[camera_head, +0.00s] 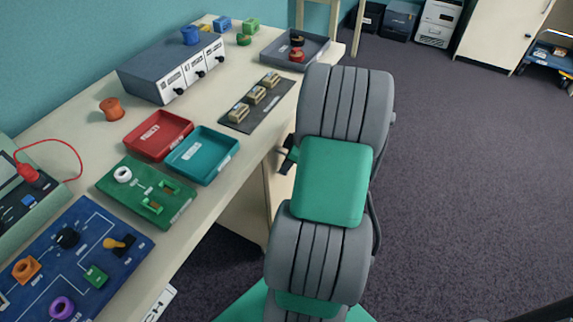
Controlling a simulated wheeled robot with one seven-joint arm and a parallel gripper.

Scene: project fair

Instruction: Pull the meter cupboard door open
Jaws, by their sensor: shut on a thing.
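My arm rises through the middle of the head view as thick grey and green links and covers much of the bench's front edge. A small dark part shows at the left of the green link, but I cannot make out any fingertips. My gripper and whatever it touches are hidden. No meter cupboard door can be clearly identified. A pale panel (243,213) shows below the bench front, partly behind my arm; I cannot tell whether it is a door. A cream cupboard (503,27) with a small dark handle stands far off at the upper right.
The bench (75,123) fills the left, carrying a red tray (158,135), a teal tray (202,155), a green board (145,192), a blue panel (75,258) and a grey meter box (172,67). Carpeted floor (470,180) is clear to the right.

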